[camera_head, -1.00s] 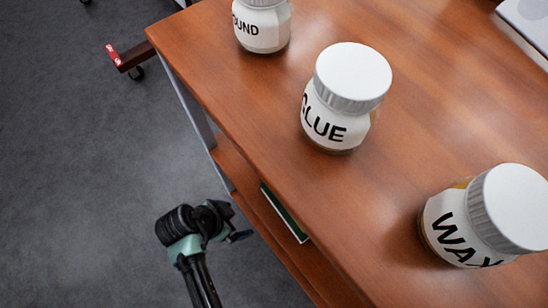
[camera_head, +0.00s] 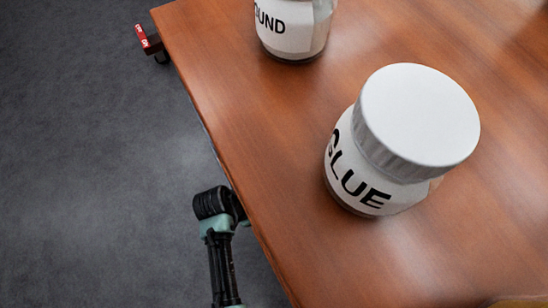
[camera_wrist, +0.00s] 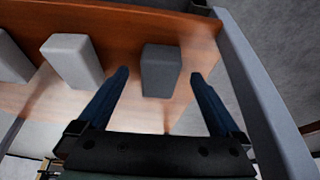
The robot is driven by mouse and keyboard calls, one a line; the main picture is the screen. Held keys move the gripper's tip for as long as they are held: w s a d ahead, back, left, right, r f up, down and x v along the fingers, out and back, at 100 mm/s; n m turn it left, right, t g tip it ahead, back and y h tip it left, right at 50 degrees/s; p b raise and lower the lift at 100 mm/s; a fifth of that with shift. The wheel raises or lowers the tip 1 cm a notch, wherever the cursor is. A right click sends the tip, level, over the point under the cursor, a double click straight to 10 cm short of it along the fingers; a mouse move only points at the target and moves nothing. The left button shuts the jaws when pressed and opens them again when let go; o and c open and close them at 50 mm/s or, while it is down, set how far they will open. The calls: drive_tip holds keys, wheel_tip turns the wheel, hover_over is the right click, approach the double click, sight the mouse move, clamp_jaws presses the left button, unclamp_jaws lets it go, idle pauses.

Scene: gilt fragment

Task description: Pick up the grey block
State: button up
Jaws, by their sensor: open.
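In the wrist view, a dark grey block (camera_wrist: 161,71) stands on a wooden board. It appears between and slightly beyond the fingertips of my gripper (camera_wrist: 160,76). The gripper is open, with one finger to each side of the block and a visible gap on both sides. I cannot tell how far off the block is in depth. No block shows in the head view, where part of my arm is beside the table's left edge.
In the head view, a glue jar (camera_head: 366,186) and another jar (camera_head: 284,29) stand on the wooden table (camera_head: 230,100). Grey floor is open to the left, with a red-tipped caster leg (camera_head: 147,40) at the back. In the wrist view, a grey metal beam (camera_wrist: 262,95) runs close on the right.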

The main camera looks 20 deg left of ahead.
drive_tip(key=b+x, duration=0.2)
drive_tip(key=x, duration=0.2)
drive_tip(key=shift+f, duration=0.15)
drive_tip(key=c, duration=1.4)
drive_tip(key=shift+o, duration=0.2)
